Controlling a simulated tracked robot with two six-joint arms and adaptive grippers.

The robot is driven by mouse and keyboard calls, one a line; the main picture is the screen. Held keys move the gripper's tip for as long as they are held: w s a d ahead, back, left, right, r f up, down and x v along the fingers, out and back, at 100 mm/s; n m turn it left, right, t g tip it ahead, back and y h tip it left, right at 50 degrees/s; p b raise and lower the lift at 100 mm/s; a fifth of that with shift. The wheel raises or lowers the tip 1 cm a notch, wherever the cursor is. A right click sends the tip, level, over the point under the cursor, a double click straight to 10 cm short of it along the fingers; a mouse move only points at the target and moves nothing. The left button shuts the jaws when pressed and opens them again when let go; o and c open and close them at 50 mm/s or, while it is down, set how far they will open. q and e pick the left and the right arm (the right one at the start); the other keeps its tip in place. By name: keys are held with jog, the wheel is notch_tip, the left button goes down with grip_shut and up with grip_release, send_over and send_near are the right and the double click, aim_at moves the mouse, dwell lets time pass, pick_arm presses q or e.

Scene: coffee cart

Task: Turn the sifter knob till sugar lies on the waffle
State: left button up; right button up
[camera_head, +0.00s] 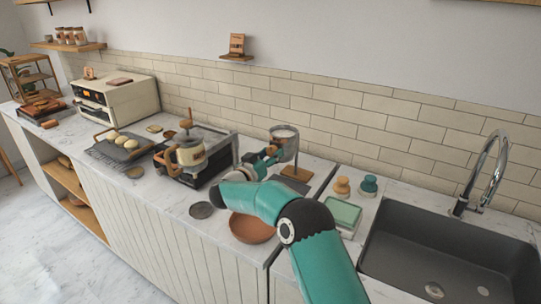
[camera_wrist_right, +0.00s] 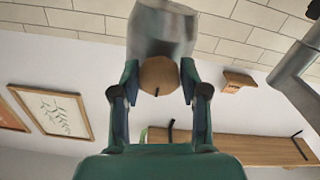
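The sifter (camera_head: 285,141) is a metal cup with white sugar in its top, held on a stand over a brown base (camera_head: 296,174). Its round wooden knob (camera_wrist_right: 158,75) shows in the right wrist view, with the grey metal cup (camera_wrist_right: 162,33) behind it. My right gripper (camera_head: 268,157) is at the left side of the sifter in the head view. In the right wrist view its fingers (camera_wrist_right: 159,82) lie against both sides of the knob, closed on it. My left gripper is out of view.
A terracotta bowl (camera_head: 251,229) sits partly behind my right arm, with a dark disc (camera_head: 201,210) to its left. A green-topped block (camera_head: 343,213) and the sink (camera_head: 445,255) are to the right.

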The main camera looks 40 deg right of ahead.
jog(key=c, duration=0.5)
jog(key=shift+c, duration=0.3)
